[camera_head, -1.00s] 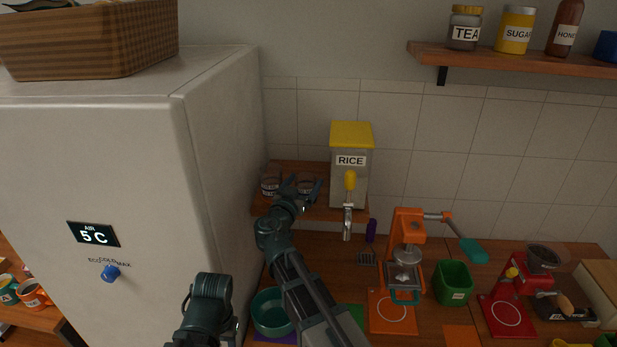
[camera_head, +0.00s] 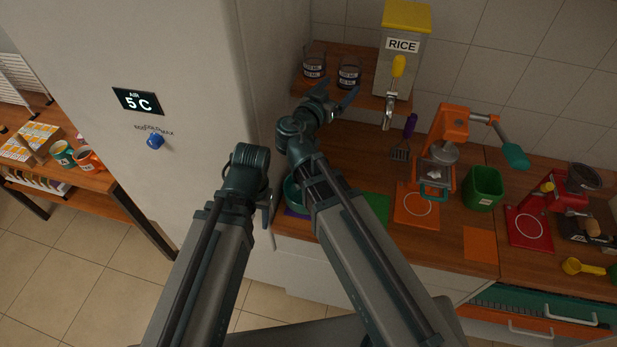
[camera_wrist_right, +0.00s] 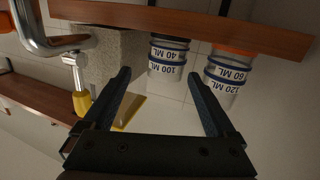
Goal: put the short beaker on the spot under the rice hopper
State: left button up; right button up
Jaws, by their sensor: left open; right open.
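Two clear beakers with dark volume labels stand on the wooden shelf left of the rice hopper (camera_head: 403,55). The beaker nearer the hopper (camera_head: 349,72) reads 100 ML and looks slightly the shorter; in the right wrist view, which is upside down, it is the left one (camera_wrist_right: 167,62). The other beaker (camera_head: 313,65) reads 120 ML in the right wrist view (camera_wrist_right: 226,80). My right gripper (camera_head: 338,92) is open and empty, just in front of the beakers. My left gripper (camera_head: 268,205) is open, low by the fridge, partly hidden. The hopper's spout (camera_head: 387,115) hangs over the counter; no marked spot shows clearly below it.
The fridge (camera_head: 190,60) stands close on the left. A spatula (camera_head: 401,152) lies under the spout. An orange press (camera_head: 445,150), a green bin (camera_head: 484,188) and a red grinder (camera_head: 560,190) stand to the right. A teal bowl (camera_head: 293,192) sits partly behind my right arm.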

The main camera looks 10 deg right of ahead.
jog(key=s+a+f+n+g+y, duration=0.35)
jog(key=s+f+g, duration=0.45)
jog(key=s+f, duration=0.45)
jog(key=s+a+f+n+g+y, duration=0.5)
jog(key=s+a+f+n+y, duration=0.1)
jog(key=s+a+f+n, duration=0.1)
jog(key=s+a+n, duration=0.1)
jog(key=s+a, duration=0.1)
jog(key=s, duration=0.1)
jog(key=shift+s+a+f+g, duration=0.15)
jog(key=shift+a+f+g, duration=0.1)
jog(key=shift+f+g, duration=0.1)
notch_tip(320, 180, down, 5)
jog(key=b, duration=0.4)
jog(key=shift+r+b, duration=0.15)
jog(key=shift+b, duration=0.2)
